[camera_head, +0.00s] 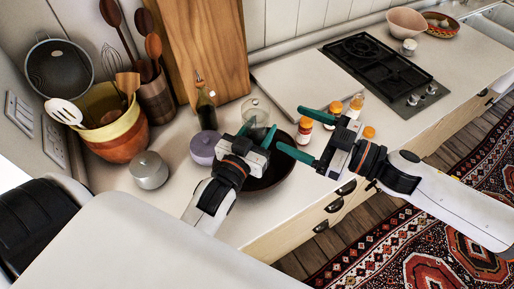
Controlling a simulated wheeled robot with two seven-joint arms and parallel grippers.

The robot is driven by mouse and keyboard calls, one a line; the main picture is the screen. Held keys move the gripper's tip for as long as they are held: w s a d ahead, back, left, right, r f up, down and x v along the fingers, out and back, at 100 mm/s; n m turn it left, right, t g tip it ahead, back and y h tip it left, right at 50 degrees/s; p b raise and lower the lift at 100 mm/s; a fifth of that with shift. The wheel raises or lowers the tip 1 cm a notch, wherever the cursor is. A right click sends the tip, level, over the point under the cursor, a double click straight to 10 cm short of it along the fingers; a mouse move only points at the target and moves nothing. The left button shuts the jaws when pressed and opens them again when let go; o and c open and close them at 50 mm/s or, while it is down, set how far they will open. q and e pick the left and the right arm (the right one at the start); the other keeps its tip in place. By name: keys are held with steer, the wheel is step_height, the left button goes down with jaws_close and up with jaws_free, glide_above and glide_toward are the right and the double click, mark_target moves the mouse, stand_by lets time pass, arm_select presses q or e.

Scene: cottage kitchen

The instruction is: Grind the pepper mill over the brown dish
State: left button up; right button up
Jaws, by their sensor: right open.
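The brown dish (262,182) is a dark round bowl on the counter, partly hidden under my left gripper (257,128). That gripper's green fingers are apart, and I see nothing held between them. My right gripper (291,129) is open, with its green fingers pointing left, right of the dish. A small jar with a red and white label (304,131) shows between its fingers; I cannot tell whether they touch it. I cannot make out a pepper mill for certain among the small jars and bottles.
More small orange-topped jars (335,109) stand behind the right gripper. A lilac pot (204,148), a grey lidded pot (149,170), a dark bottle (206,110) and a glass jar (256,110) stand left and behind. A white board (300,82) and a black hob (375,62) lie farther back.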

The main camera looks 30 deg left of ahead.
mark_target(255, 110)
steer(key=a+m+t, duration=0.1)
steer(key=a, duration=0.2)
steer(key=a+m+t, duration=0.1)
steer(key=a+m, duration=0.1)
steer(key=a, duration=0.2)
steer(key=a+m+t, duration=0.1)
steer(key=a, duration=0.2)
steer(key=shift+w+a+t, duration=0.2)
steer(key=shift+w+t, duration=0.15)
steer(key=shift+t, duration=0.05)
steer(key=c, duration=1)
steer(key=shift+m, duration=0.3)
steer(key=shift+r+t, duration=0.1)
steer(key=shift+t, duration=0.2)
